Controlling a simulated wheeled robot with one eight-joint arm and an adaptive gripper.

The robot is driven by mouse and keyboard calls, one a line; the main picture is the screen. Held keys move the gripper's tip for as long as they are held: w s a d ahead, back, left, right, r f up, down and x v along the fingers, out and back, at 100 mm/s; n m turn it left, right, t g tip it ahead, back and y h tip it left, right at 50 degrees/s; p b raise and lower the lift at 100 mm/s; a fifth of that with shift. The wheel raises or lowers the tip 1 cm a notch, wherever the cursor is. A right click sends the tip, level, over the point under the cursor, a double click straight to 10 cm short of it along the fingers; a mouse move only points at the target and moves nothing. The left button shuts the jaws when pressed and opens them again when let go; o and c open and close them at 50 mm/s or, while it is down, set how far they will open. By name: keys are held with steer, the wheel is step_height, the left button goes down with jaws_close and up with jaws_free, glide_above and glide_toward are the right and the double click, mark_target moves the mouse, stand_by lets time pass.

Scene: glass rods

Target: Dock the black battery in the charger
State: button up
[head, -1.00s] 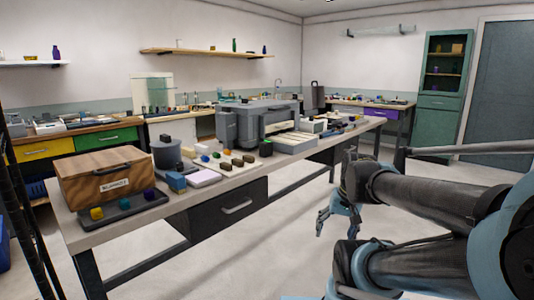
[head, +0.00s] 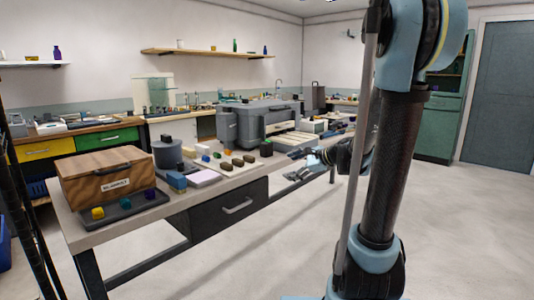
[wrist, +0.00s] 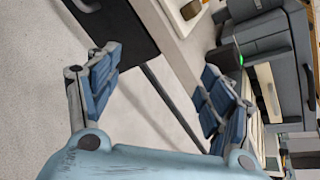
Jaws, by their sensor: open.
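A small black box with a green patch (head: 266,149) stands near the front edge of the bench, right of a white board. It looks like the charger, but I cannot be sure. It also shows in the wrist view (wrist: 228,57), beyond my right finger. Several dark brown or black blocks lie on the board, one of them here (head: 237,162); I cannot tell whether one is the black battery. My gripper (head: 303,163) is open and empty, off the bench's front edge, to the right of the black box. In the wrist view its blue finger pads (wrist: 160,90) are wide apart.
The bench (head: 140,217) carries a wooden box (head: 105,175), a dark tray (head: 123,207) with coloured knobs, a grey cylinder (head: 167,153) and a large grey machine (head: 250,122). A black drawer (head: 228,208) is under the top. The floor in front is clear.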

mark_target(270, 144)
steer(key=w+r+m+t+y, duration=0.3)
steer(key=w+m+t, duration=0.1)
steer(key=w+m, duration=0.75)
steer(key=shift+n, duration=0.95)
steer(key=x, duration=0.4)
steer(key=w+x, duration=0.1)
steer(key=x, duration=0.3)
steer(key=d+x, duration=0.1)
steer(key=x, duration=0.3)
steer(key=shift+w+f, duration=0.1)
steer(key=shift+w, duration=0.25)
steer(key=shift+w+x, duration=0.2)
steer(key=shift+x, duration=2.4)
steer(key=shift+d, duration=0.2)
steer(key=c, duration=1.5)
steer(key=shift+r, duration=5.1)
